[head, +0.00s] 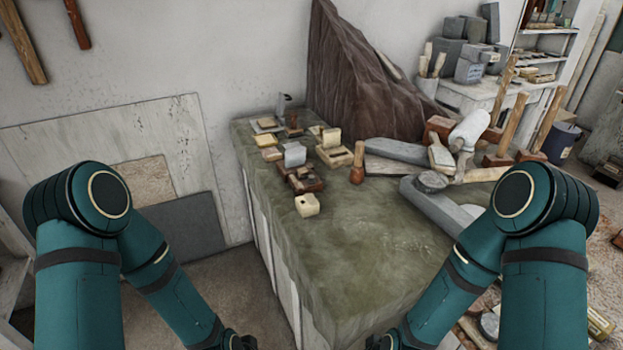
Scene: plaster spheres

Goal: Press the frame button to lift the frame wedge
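A cluster of small devices stands at the far left end of the green-topped bench (370,245). It includes a cream block with a dark hole (307,205), a grey block on a reddish base (294,155) and a cream upright piece on a wooden base (331,138). I cannot tell which of these is the frame button or the frame wedge. My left gripper (243,342) is at the bottom edge, left of the bench and well short of the cluster. My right gripper (376,342) is at the bottom edge, near the bench's front. Both are mostly cut off, so their fingers are hidden.
A wooden mallet (357,163) stands right of the cluster. Grey stone slabs (440,207) and more tools crowd the bench's right side. A brown draped cloth (350,85) rises behind. The bench's near middle is bare. Boards (100,130) lean on the left wall.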

